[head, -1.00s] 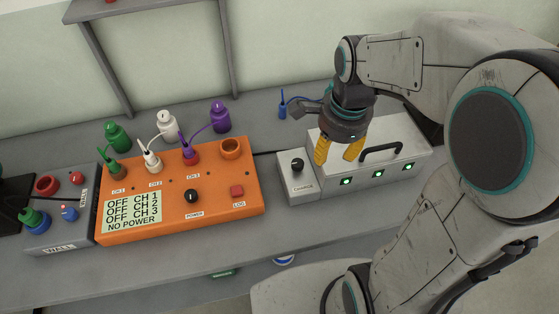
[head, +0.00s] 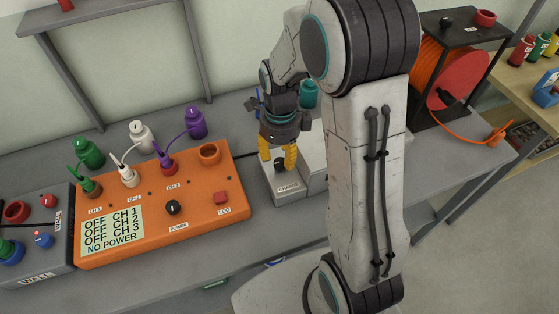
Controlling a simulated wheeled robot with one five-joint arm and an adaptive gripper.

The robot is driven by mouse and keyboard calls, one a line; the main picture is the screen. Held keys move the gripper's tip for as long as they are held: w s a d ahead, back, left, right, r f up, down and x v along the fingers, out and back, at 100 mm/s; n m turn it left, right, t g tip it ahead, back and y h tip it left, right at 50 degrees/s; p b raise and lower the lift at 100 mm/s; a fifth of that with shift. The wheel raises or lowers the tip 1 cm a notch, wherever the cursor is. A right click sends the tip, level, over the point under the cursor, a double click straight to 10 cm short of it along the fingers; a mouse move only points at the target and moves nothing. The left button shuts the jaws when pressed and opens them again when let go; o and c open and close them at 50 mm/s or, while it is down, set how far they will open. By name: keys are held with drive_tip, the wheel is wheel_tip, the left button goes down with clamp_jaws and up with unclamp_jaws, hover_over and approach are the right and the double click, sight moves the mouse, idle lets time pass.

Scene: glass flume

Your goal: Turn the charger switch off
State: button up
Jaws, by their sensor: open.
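The charger switch (head: 280,163) is a black knob on the small grey box (head: 284,190) labelled CHARGE. My gripper (head: 278,162) has yellow fingers and points down over this box. Its fingers are open, one on each side of the knob as seen here. I cannot tell whether they touch it. The knob's pointer is too small and shaded to read. The larger grey charger case (head: 313,165) beside the box is mostly hidden behind my arm; its handle and green lights do not show.
An orange logger box (head: 195,235) stands to the left, its display reading OFF for its channels and NO POWER. Green, white and purple bottles (head: 195,122) stand behind it. A grey WALL box (head: 40,265) is at far left. An orange cable reel (head: 440,70) stands at right.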

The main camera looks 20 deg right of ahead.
sight(281, 162)
drive_tip(key=shift+f, duration=1.6)
clamp_jaws()
drive_tip(key=n+b, duration=0.1)
drive_tip(key=n, duration=0.1)
drive_tip(key=shift+f+n, duration=0.1)
drive_tip(key=shift+n, duration=0.3)
drive_tip(key=shift+s+n+b, duration=0.1)
drive_tip(key=shift+n+b, duration=0.35)
drive_tip(key=shift+n, duration=1.05)
